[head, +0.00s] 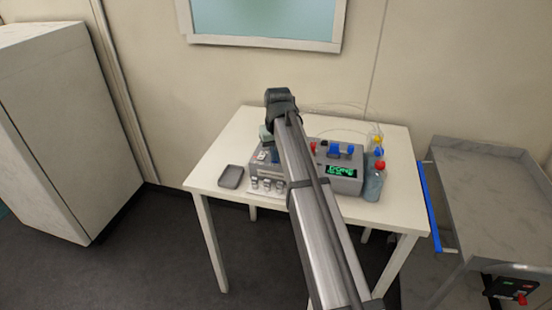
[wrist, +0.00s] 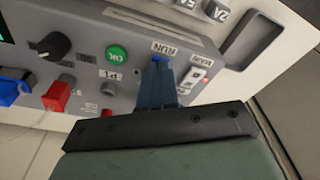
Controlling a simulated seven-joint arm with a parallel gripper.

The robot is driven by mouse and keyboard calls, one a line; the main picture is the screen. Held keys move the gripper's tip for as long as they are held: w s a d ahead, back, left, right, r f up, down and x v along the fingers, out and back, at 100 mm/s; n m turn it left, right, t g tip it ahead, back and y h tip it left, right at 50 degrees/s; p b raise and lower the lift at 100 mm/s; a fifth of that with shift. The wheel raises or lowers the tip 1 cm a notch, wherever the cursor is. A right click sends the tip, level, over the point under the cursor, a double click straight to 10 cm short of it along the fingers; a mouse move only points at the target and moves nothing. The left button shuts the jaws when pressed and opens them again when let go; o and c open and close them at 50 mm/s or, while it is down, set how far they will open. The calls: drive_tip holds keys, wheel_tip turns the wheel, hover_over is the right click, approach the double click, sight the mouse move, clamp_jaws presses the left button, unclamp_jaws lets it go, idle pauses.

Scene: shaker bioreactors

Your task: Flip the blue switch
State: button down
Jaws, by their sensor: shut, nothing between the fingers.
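In the wrist view, my gripper (wrist: 158,82) is shut and empty, its dark fingers pointing at the grey control panel (wrist: 85,75). A small bit of bright blue, seemingly the blue switch (wrist: 158,58), shows at the fingertips just below the RUN label. The fingers hide most of it, so I cannot tell its position or whether they touch it. In the head view, the grey device (head: 344,186) stands on the white table. My arm crosses in front of it and hides its middle; the fingertips cannot be made out there.
Beside the fingers are a green button (wrist: 117,55), a black knob (wrist: 53,45) and a MAIN switch (wrist: 194,76). A red part (wrist: 60,93) and another blue part (wrist: 10,88) lie left. A bottle (head: 374,184) stands right of the device, a grey tray (head: 231,177) left.

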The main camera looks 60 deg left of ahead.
drive_tip(key=shift+f, duration=0.1)
drive_tip(key=shift+r, duration=3.5)
